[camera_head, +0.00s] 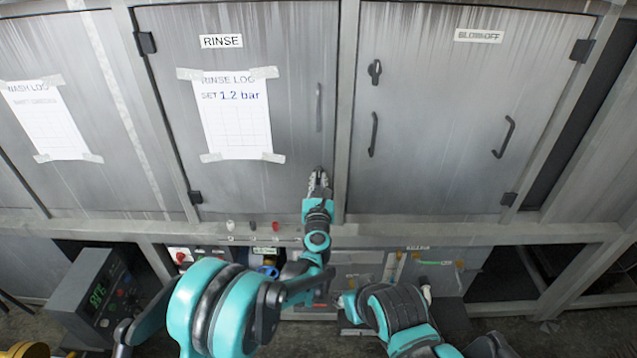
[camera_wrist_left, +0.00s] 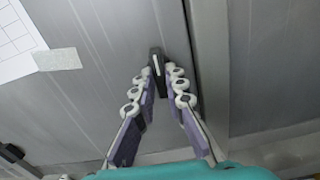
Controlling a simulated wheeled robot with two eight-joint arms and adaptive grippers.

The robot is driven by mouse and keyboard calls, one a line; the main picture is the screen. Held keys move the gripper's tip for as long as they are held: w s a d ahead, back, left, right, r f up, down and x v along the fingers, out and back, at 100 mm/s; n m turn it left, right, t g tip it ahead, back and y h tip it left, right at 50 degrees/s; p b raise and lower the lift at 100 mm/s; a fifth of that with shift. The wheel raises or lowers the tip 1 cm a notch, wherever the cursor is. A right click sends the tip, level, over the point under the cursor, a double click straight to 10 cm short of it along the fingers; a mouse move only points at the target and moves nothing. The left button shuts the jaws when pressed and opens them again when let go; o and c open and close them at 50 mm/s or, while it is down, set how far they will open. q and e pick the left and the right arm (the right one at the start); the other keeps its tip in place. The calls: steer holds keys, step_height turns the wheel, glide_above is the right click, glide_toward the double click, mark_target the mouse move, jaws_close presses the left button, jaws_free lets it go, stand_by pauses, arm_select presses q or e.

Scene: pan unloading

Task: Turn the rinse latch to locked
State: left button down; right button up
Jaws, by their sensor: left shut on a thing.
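The rinse latch (camera_wrist_left: 157,62) is a small dark turn-handle on the grey rinse door (camera_head: 295,60), low near its right edge. In the left wrist view it stands roughly upright, slightly tilted, between my fingertips. My left gripper (camera_head: 319,178) reaches up to the door and is shut on the latch; its fingers also show in the left wrist view (camera_wrist_left: 163,88). In the head view the fingers mostly hide the latch. My right arm shows at the bottom right of centre, but its gripper cannot be made out.
A vertical handle (camera_head: 319,107) sits above the latch on the rinse door. A frame post (camera_head: 346,110) stands just right. The blowoff door (camera_head: 450,110) has its own latch (camera_head: 375,72). A taped rinse log (camera_head: 235,115) hangs left. A control box (camera_head: 95,295) stands lower left.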

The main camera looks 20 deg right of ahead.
arm_select(q)
steer(key=shift+n, duration=0.4)
steer(key=c, duration=1.6)
jaws_free()
steer(key=shift+o, duration=0.2)
steer(key=v, duration=0.7)
steer(key=shift+s, duration=0.25)
steer(key=shift+a+r, duration=0.1)
steer(key=shift+a, duration=0.05)
